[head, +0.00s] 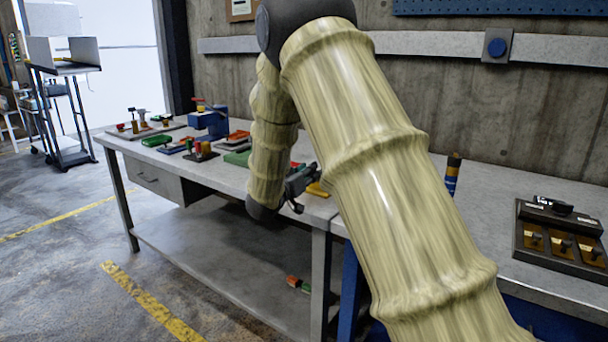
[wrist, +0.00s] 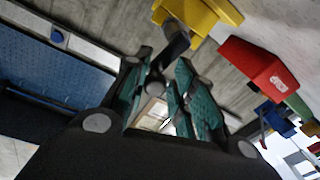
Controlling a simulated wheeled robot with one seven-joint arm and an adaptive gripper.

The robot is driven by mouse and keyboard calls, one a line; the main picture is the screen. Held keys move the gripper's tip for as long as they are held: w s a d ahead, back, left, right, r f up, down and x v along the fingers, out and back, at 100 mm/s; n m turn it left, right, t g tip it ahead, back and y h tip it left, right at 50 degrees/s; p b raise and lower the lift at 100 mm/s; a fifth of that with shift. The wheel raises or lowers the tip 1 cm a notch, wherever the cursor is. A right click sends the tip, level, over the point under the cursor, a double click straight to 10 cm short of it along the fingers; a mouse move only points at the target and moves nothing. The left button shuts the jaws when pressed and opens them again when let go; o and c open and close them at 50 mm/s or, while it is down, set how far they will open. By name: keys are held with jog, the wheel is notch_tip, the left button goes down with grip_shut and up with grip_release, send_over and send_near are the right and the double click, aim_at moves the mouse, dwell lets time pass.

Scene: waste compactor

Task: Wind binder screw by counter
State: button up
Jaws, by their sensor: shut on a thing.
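My gripper (head: 300,184) shows small in the head view, partly behind my arm, at the bench's front edge. In the wrist view its teal-padded fingers (wrist: 163,64) are closed around a dark, slim handle-like piece (wrist: 176,38). This piece runs up to a yellow block (wrist: 205,14), and I take it for the binder screw. The yellow block also shows beside the gripper in the head view (head: 318,189). The far end of the dark piece is hidden between the fingers. I cannot make out a counter reading.
A red block (wrist: 258,68) is close to the yellow one. A blue vise-like tool (head: 208,122) and several coloured fixtures stand on the grey bench (head: 225,178). A dark panel with brass plates (head: 560,245) lies at right. Open floor is at left.

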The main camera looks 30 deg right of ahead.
jog(key=shift+o, duration=0.2)
jog(key=s+m, duration=0.1)
jog(key=m, duration=0.1)
jog(key=s+d+f+m+b, duration=0.1)
jog(key=shift+m, duration=0.4)
jog(key=shift+o, duration=0.2)
jog(key=m+b, duration=0.2)
jog(key=m, duration=0.1)
jog(key=s+f+m+b, duration=0.1)
jog(key=shift+d+f+m+h, duration=0.1)
jog(key=shift+d+m+h, duration=0.2)
jog(key=shift+m, duration=0.1)
jog(key=m+b, duration=0.1)
jog(key=f+m+b, duration=0.1)
jog(key=m, duration=0.1)
jog(key=m+b, duration=0.1)
jog(key=shift+s+f+m+g+h, duration=0.25)
jog(key=shift+s+m+g+h, duration=0.05)
jog(key=shift+s+g, duration=0.1)
jog(key=shift+c, duration=0.2)
jog(key=shift+f+m+b, duration=0.2)
jog(key=shift+m+b, duration=0.4)
jog(key=shift+m, duration=0.2)
jog(key=shift+f+m+b, duration=0.15)
jog(key=shift+m+b, duration=0.45)
jog(key=shift+m, duration=0.2)
jog(key=o, duration=0.8)
jog(key=shift+w+r, duration=0.1)
jog(key=shift+a+r, duration=0.1)
jog(key=shift+a, duration=0.1)
